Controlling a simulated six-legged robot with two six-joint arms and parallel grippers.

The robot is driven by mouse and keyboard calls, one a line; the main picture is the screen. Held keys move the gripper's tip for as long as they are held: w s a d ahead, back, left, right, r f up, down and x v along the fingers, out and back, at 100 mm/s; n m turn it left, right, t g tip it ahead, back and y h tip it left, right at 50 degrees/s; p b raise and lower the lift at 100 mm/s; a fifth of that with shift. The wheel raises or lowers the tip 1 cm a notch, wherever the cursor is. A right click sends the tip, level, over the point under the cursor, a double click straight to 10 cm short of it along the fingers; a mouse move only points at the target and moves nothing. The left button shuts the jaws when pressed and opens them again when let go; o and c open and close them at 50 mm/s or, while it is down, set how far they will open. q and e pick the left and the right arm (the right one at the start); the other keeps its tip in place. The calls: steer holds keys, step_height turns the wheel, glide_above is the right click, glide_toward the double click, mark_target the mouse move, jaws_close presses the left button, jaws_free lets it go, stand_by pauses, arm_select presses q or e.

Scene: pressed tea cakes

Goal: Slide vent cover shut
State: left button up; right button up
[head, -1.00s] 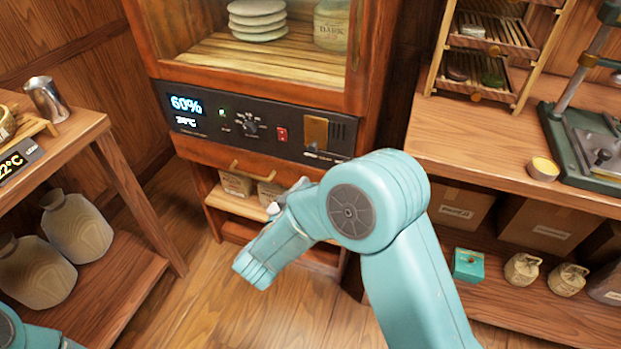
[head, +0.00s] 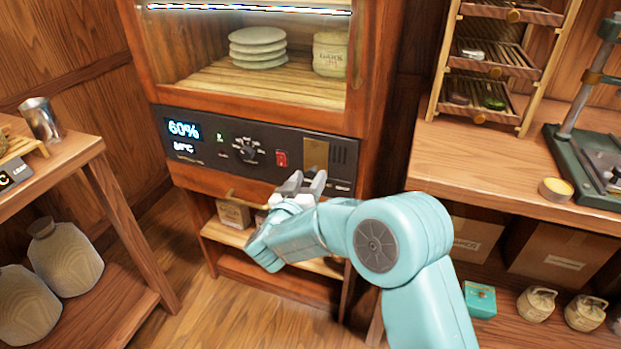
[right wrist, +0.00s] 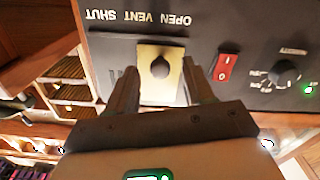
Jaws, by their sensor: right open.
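The vent cover (head: 315,154) is a brass plate on the cabinet's dark control panel, just left of bare vent slots (head: 342,157). In the right wrist view the vent cover (right wrist: 158,88) shows a dark knob, beside an upside-down label reading OPEN VENT SHUT (right wrist: 138,17). My right gripper (head: 303,182) is open just below and in front of the cover. In the right wrist view its fingers (right wrist: 160,82) lie to either side of the knob and plate; I cannot tell whether they touch. My left gripper is out of view.
A red switch (head: 282,158) and a black dial (head: 247,150) sit left of the cover. A wooden rail handle (head: 232,195) is below the panel. The right-hand counter (head: 470,165) stands beside the cabinet. The floor in front is clear.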

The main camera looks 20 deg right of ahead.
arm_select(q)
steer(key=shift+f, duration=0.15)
arm_select(e)
steer(key=shift+x, duration=1)
